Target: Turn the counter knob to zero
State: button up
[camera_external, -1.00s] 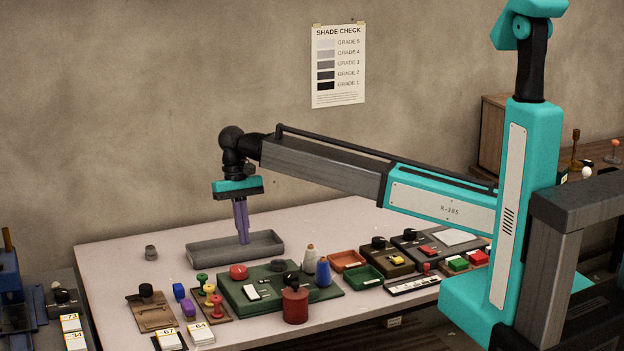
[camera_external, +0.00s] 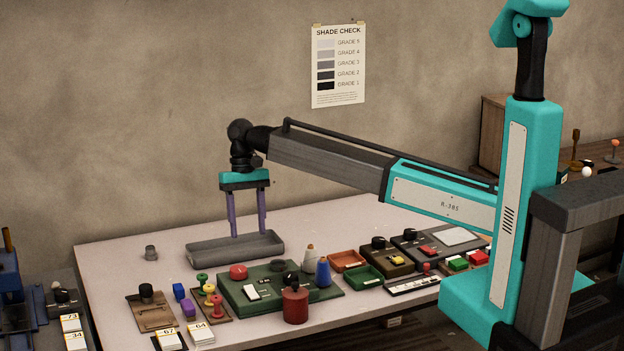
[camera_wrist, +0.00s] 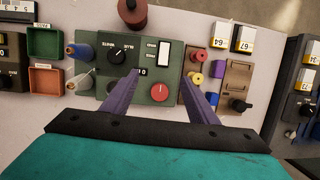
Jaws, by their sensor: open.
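A green control box (camera_external: 260,292) stands on the table and also fills the middle of the wrist view (camera_wrist: 149,50). It carries a black knob (camera_wrist: 117,55), a white rocker switch (camera_wrist: 164,53), a red button (camera_wrist: 159,92) and a small display (camera_wrist: 139,73) whose reading I cannot make out surely. Which knob is the counter knob is not clear; other black knobs stand on a brown board (camera_external: 155,318) and on dark boxes at the right. My gripper (camera_external: 248,234) is open and empty, its purple fingers apart, pointing down above the grey tray, behind the green box.
The grey tray (camera_external: 205,256) lies below my fingers. Blue and white bottles (camera_external: 323,272) and a dark red canister (camera_external: 295,306) crowd the green box. Colored pegs (camera_external: 209,292) stand at its left. Orange and green bins (camera_external: 347,261) are at its right. The back table is mostly clear.

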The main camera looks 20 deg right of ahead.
jog(key=w+d+r+m+t+y+p, duration=0.15)
jog(key=w+d+r, duration=0.25)
jog(key=w+d, duration=0.85)
jog(key=n+t+y+b, duration=0.2)
jog(key=n+t+b, duration=0.3)
jog(key=n, duration=0.8)
send_over(380, 239)
jog(key=s+d, duration=0.3)
jog(key=d, duration=0.2)
notch_tip(380, 239, down, 7)
jog(key=shift+s+a+r+g+b, duration=0.15)
jog(key=shift+g+b, duration=0.15)
jog(key=shift+g, duration=0.15)
jog(key=shift+h, duration=0.25)
jog(key=shift+p+x, duration=1.25)
jog(key=shift+x, duration=5.65)
